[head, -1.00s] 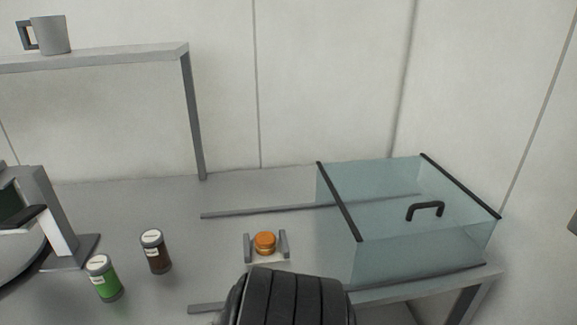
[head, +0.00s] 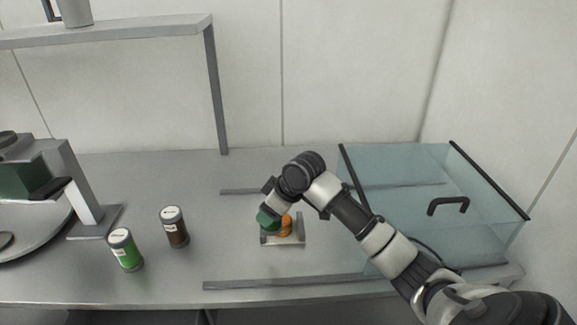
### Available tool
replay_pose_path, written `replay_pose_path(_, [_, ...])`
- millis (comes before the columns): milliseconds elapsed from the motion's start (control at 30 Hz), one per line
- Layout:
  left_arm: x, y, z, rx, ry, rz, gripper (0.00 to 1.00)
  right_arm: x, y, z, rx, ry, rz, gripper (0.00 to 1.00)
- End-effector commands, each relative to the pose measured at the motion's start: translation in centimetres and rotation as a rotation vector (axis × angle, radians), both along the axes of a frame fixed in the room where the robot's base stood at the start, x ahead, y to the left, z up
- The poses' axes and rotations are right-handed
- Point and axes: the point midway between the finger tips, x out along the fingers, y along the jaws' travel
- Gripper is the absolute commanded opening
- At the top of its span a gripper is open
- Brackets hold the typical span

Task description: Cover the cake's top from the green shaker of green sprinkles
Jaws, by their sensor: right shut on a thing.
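The small round orange cake (head: 286,225) sits on a little grey holder (head: 299,238) in the middle of the table. My right gripper (head: 270,206) reaches in from the right and is shut on a dark green thing (head: 267,219), which looks like the green shaker. It is tilted, close beside and above the cake. The gripper hides most of the shaker and part of the cake, so I cannot tell whether sprinkles lie on the cake's top. My left gripper is not in view.
A jar with green contents (head: 125,251) and a brown jar (head: 174,228) stand to the left. A grey machine (head: 78,185) is at the far left. A glass case (head: 430,225) stands at the right. A shelf (head: 120,31) holds a mug (head: 76,12).

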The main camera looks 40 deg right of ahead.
Motion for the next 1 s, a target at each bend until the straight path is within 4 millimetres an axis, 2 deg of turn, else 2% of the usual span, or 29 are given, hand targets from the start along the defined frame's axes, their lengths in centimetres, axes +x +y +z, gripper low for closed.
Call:
replay_pose_path(33, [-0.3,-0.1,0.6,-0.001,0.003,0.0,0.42,1.6,-1.6,1.5,0.001,-0.003,0.03,0.31])
replay_pose_path(100, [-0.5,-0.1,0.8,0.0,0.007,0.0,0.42,3.1,-3.4,2.7,0.0,-0.003,0.078,0.31])
replay_pose_path(200, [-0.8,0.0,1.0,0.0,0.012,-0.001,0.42,4.5,-5.3,3.9,0.0,0.001,0.125,0.31])
replay_pose_path(367, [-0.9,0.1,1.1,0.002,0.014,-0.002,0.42,5.5,-6.7,4.8,-0.003,0.001,0.162,0.31])
replay_pose_path(567, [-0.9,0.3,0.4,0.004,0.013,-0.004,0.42,5.6,-6.9,4.2,-0.004,0.004,0.169,0.31])
replay_pose_path(1000, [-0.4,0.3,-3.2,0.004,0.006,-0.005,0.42,5.5,-6.9,0.8,-0.005,0.003,0.168,0.31])
